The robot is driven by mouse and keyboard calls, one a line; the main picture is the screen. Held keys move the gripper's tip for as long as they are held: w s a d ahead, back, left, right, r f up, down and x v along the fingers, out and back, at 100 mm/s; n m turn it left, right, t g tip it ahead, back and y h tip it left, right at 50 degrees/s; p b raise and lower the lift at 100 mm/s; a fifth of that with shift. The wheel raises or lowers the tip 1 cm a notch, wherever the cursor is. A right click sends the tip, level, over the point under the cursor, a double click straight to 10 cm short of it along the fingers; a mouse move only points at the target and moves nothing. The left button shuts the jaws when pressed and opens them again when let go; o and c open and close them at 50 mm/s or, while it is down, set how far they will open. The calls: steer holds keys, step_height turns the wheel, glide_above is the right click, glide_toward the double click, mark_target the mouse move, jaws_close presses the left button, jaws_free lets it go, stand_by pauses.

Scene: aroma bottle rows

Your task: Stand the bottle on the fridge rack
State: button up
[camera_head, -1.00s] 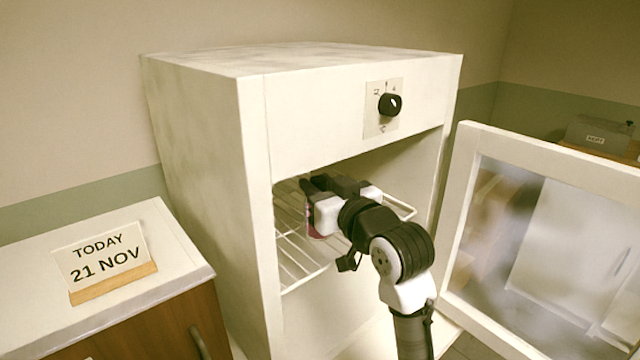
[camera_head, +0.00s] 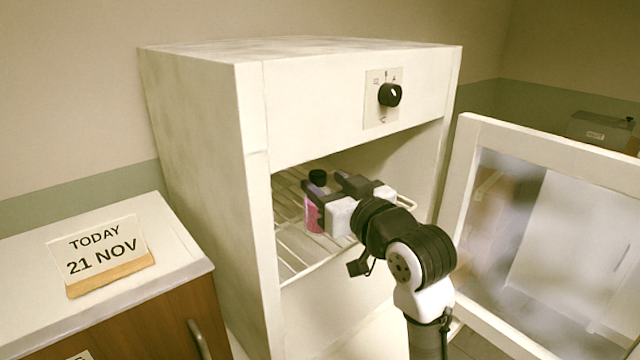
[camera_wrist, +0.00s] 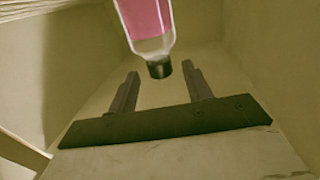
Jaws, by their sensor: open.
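A bottle (camera_head: 314,212) with pink contents and a black cap stands upright on the wire fridge rack (camera_head: 292,262) inside the open white fridge. My gripper (camera_head: 325,190) is open at the rack, its fingers just to the right of the bottle and partly in front of it. In the wrist view the bottle (camera_wrist: 148,18) shows beyond the fingertips, with its cap toward my open gripper (camera_wrist: 161,78).
The fridge door (camera_head: 455,215) stands open at the right. A counter with a date sign (camera_head: 100,255) reading TODAY 21 NOV is at the left. The rack looks clear around the bottle.

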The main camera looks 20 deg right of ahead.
steer(key=s+d+b, duration=0.1)
steer(key=s+b, duration=0.1)
steer(key=s, duration=0.6)
steer(key=shift+s+d, duration=0.25)
steer(key=shift+s, duration=0.1)
steer(key=shift+s+f, duration=0.1)
